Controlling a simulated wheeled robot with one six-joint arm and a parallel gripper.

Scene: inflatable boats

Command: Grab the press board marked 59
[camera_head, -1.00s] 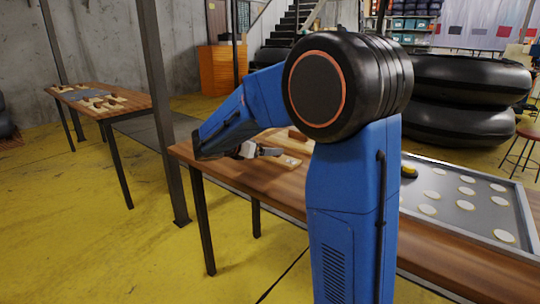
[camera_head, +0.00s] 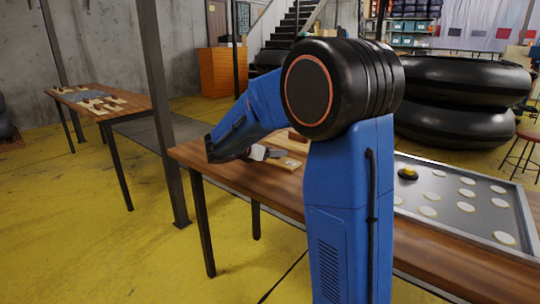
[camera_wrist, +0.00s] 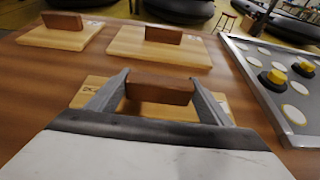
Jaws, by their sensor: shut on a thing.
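A light wooden press board (camera_wrist: 150,112) with a brown block handle (camera_wrist: 160,89) lies under my gripper in the wrist view. My gripper (camera_wrist: 158,82) has one finger on each side of the handle and is shut on it. Dark printing shows at the board's left end, but I cannot read a 59 there; the gripper hides much of the board. In the head view the board (camera_head: 289,163) is on the wooden table near its left end, with my gripper (camera_head: 268,153) at it.
Two similar boards with brown handles, one at left (camera_wrist: 64,34) and one in the middle (camera_wrist: 160,45), lie beyond on the table (camera_head: 235,178). A grey tray (camera_wrist: 252,76) with pale discs and yellow-topped black knobs is at right. A second table (camera_head: 125,103) stands far left.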

